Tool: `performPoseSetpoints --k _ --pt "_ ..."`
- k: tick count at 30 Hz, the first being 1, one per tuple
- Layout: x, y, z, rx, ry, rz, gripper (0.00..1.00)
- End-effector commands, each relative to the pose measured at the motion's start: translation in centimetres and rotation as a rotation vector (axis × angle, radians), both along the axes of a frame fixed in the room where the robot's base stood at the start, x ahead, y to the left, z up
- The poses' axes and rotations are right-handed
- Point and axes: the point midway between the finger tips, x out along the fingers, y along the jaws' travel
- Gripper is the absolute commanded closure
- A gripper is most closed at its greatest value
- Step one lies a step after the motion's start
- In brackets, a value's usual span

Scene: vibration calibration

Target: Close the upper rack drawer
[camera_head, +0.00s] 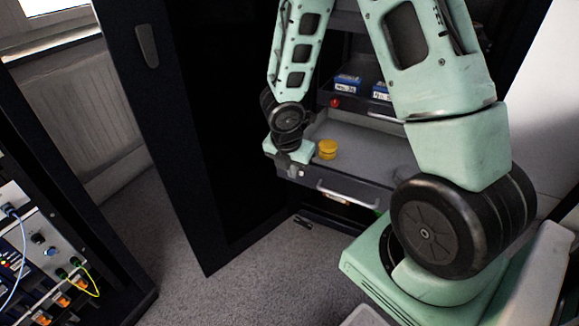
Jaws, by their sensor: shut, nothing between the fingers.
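The rack's upper drawer (353,109) shows between my arm links, with blue-and-white boxes (347,83) in it and a pale bar handle (385,118) on its front. A lower drawer (358,138) is pulled out further toward me, with its own bar handle (347,196). My gripper (291,152) is at the left front corner of the lower drawer, below and left of the upper drawer's front. It is shut and empty. Its fingertips are hard to make out, and I cannot tell if it touches the drawer. My arm hides the right part of both drawers.
A yellow round object (327,149) sits in the lower drawer. A red knob (335,103) is by the upper drawer's left end. The dark cabinet door (165,110) stands open at left. A panel with cables (40,250) is at lower left. Carpet (160,230) between is clear.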

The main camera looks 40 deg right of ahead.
Motion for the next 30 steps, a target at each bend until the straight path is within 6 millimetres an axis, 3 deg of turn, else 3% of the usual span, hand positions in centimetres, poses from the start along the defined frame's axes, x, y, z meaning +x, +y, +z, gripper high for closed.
performPoseSetpoints --k 7,24,30 --pt "1.3 -3.1 0.1 0.000 -0.002 -0.005 1.00" --pt "1.6 -3.9 0.1 -0.001 -0.002 -0.002 1.00" --pt "2.3 -5.5 0.3 -0.001 -0.001 -0.005 1.00"
